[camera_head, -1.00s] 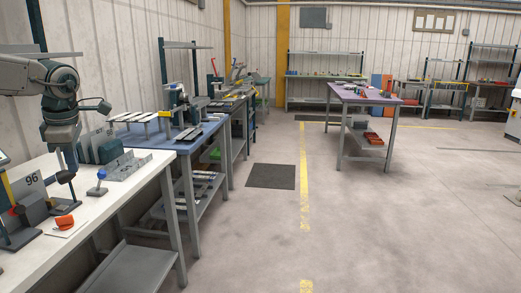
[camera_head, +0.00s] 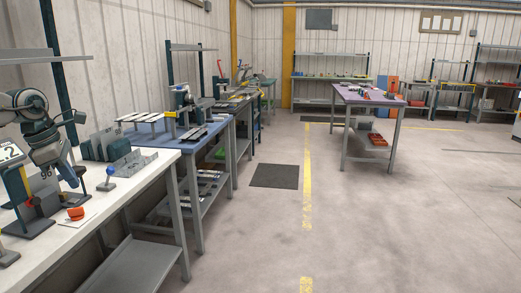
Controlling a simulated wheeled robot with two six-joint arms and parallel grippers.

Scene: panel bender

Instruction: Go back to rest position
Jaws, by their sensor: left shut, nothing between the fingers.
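My left gripper (camera_head: 74,178) is at the left of the head view, over the white bench (camera_head: 145,192). It is shut and holds nothing. It hangs beside the white number sign and the red-and-dark fixture, and partly covers the sign. I cannot tell whether it touches anything. My right gripper is not in view.
A blue-knobbed part (camera_head: 110,171), an orange-red piece (camera_head: 76,213) and a grey bracket (camera_head: 134,163) sit on the white bench. A blue bench (camera_head: 190,146) stands behind it. A purple-topped table (camera_head: 368,97) is further off. The floor between is clear, with a dark mat (camera_head: 275,175).

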